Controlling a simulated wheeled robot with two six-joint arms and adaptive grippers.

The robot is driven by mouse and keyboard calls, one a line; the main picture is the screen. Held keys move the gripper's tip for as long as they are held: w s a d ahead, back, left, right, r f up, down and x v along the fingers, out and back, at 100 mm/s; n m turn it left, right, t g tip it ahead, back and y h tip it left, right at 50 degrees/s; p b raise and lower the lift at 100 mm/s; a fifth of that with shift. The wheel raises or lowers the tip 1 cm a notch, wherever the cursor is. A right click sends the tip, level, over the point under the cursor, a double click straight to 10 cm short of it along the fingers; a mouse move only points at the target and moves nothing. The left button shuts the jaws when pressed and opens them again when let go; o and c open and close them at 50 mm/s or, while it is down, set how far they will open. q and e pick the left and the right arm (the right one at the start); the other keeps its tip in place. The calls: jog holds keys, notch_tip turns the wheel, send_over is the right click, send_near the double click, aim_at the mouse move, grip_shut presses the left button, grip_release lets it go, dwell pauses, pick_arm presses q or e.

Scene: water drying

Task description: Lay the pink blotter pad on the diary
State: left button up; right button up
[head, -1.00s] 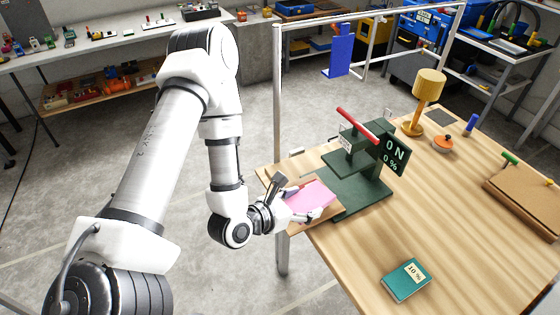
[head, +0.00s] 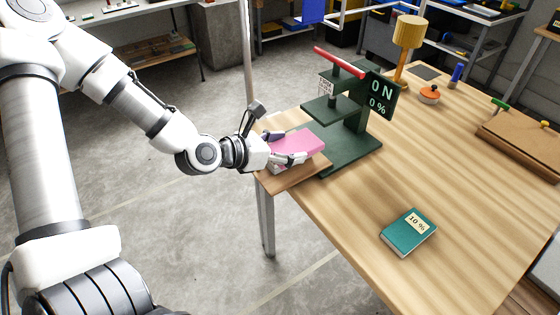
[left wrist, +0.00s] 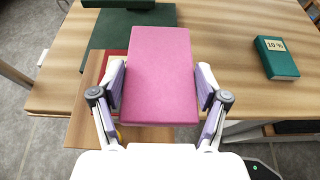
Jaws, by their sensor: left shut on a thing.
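The pink blotter pad (head: 298,141) is between the fingers of my left gripper (head: 280,148), at the near left corner of the table. In the left wrist view the pad (left wrist: 160,72) fills the space between the two fingers of the gripper (left wrist: 160,88), and the gripper is shut on its sides. The pad is over a wooden board; I cannot tell whether they touch. My right gripper is not in view.
The wooden board (head: 285,180) sits at the table corner. A dark green press (head: 350,135) with a red lever and a "0 N 0 %" display stands just behind the pad. The table (head: 440,160) between the press and the diary is clear. A yellow lamp (head: 408,35) stands farther back.

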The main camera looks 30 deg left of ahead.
aim_at(279, 144)
pick_arm(q)
jog(key=shift+w+a+p, duration=0.7)
jog(key=shift+w+a, duration=0.05)
jog(key=shift+a, duration=0.3)
jog(key=shift+w+a+f, duration=0.15)
jog(key=shift+w+a, duration=0.45)
jog(key=shift+a, duration=0.05)
jog(key=shift+w+a+f, duration=0.15)
jog(key=shift+w+a, duration=0.4)
jog(key=shift+a, duration=0.05)
jog(key=shift+w+a+f, duration=0.1)
jog(key=shift+f, duration=0.15)
notch_tip(279, 144, down, 3)
jog(key=shift+r, duration=0.1)
jog(key=shift+w+f, duration=0.1)
jog(key=shift+f, duration=0.1)
jog(key=shift+f+b, duration=0.15)
jog(key=shift+b, duration=0.25)
jog(key=o, duration=1.1)
jog(key=shift+o, duration=0.2)
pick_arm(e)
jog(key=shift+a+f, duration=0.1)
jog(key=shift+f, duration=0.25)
